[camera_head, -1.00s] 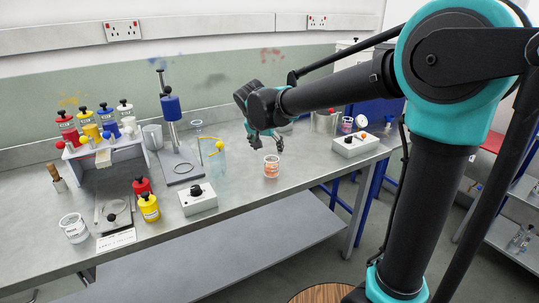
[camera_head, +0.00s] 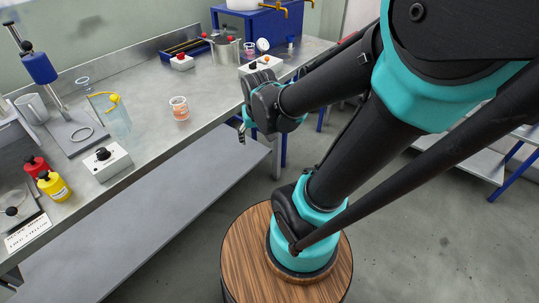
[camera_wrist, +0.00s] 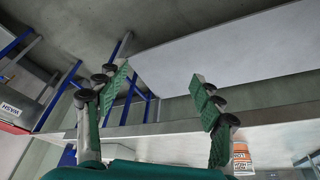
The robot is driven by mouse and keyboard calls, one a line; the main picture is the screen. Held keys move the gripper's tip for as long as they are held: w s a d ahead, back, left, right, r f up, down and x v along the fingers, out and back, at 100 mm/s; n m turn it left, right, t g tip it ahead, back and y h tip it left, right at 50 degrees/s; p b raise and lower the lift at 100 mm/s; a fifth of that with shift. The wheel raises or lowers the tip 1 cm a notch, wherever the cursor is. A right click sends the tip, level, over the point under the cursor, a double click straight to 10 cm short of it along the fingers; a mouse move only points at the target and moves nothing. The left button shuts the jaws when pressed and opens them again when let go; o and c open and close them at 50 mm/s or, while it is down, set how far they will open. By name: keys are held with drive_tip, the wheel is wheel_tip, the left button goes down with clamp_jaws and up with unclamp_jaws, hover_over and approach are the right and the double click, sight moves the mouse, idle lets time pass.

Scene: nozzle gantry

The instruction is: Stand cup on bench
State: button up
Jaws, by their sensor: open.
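A small whitish cup with orange print (camera_head: 180,108) stands upright on the grey bench (camera_head: 160,70), near its front edge. My gripper (camera_head: 242,133) is to the right of this cup, at the bench's front edge and apart from the cup. In the wrist view my gripper (camera_wrist: 158,105) shows two spread green-padded fingers with nothing between them. The orange-printed cup (camera_wrist: 243,160) appears there at the lower right, beyond one finger and partly hidden by it. The wrist picture looks upside down, with the floor at the top.
A clear vessel with a yellow top (camera_head: 115,112), a ring stand (camera_head: 70,130) and a control box (camera_head: 107,160) stand left of the cup. A steel pot (camera_head: 223,50), a pink cup (camera_head: 249,48) and a switch box (camera_head: 262,66) stand further right. Bench around the cup is clear.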

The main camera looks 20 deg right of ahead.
drive_tip(key=s+d+f, duration=0.2)
drive_tip(key=s+f, duration=0.2)
drive_tip(key=s, duration=0.2)
drive_tip(key=shift+d+n, duration=0.3)
drive_tip(key=shift+d, duration=0.05)
